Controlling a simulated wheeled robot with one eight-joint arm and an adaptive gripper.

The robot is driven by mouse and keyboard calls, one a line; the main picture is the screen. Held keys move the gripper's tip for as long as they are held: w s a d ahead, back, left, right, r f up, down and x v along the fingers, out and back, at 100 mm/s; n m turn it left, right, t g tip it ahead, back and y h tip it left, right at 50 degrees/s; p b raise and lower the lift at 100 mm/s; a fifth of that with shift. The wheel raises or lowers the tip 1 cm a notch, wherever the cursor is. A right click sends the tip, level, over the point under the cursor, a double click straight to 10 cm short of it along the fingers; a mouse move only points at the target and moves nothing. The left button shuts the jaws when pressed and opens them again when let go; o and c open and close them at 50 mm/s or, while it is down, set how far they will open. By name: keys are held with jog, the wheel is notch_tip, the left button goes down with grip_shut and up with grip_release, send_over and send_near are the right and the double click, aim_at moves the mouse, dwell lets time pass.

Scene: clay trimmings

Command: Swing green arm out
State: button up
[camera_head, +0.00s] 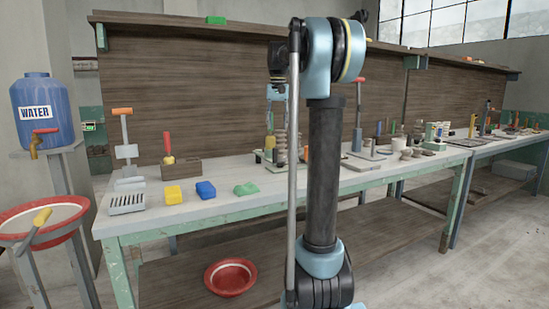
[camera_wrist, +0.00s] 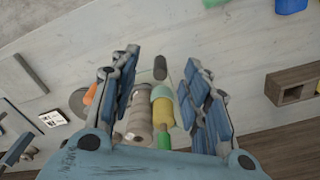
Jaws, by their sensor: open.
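My gripper (camera_head: 276,120) hangs over the bench beside a tall stack of beige-grey rings (camera_head: 281,148). In the wrist view my gripper (camera_wrist: 163,80) is open, with its blue-padded fingers spread to the left and right. The ring stack (camera_wrist: 139,122) lies between them in that view, nearer the left finger. Beside it is a yellow cylinder (camera_wrist: 162,113) with a pale green rounded top and a brighter green piece (camera_wrist: 164,140). No finger is clearly touching them. I cannot tell which green part is the swinging arm; my own arm covers some of this area in the head view.
Yellow, blue and green blocks (camera_head: 246,188) lie along the bench's front. A wooden block holder (camera_head: 181,169) with a red-handled tool stands left of the gripper. More tools and pots crowd the bench to the right. A red bowl (camera_head: 230,277) sits on the lower shelf.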

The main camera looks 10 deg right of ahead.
jog(key=r, duration=0.2)
send_over(275, 154)
jog(key=w, duration=0.2)
jog(key=shift+m, duration=0.3)
jog(key=f, duration=1.7)
jog(key=shift+s+d+f, duration=0.15)
jog(key=shift+s+f, duration=0.05)
jog(key=shift+c, duration=0.6)
grip_shut()
